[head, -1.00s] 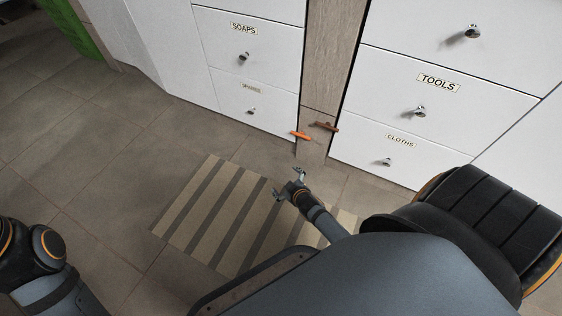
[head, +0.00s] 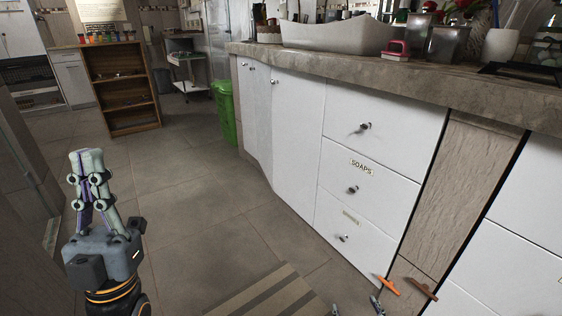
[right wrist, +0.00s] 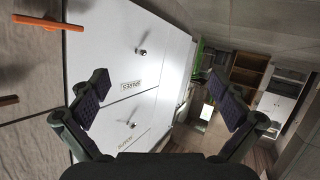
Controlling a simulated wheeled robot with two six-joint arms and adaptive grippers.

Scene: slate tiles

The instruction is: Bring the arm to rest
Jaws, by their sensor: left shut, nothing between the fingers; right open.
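My left gripper (head: 87,160) stands upright at the left of the head view, its fingers together and nothing between them, over the floor and apart from the furniture. Only the tips of my right gripper (head: 356,308) show at the bottom edge of the head view, near the foot of the drawers. In the right wrist view my right gripper (right wrist: 160,98) is open, with its two pads wide apart and nothing between them. The rest of the right arm is hidden.
White drawers (head: 366,130) stand under a stone counter (head: 420,85). An orange bar (head: 388,287) and a brown bar (head: 420,289) stick out by the stone panel. A striped mat (head: 262,297) lies on the floor. A green bin (head: 224,110) and wooden shelf (head: 124,85) stand farther back. Mid-left floor is clear.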

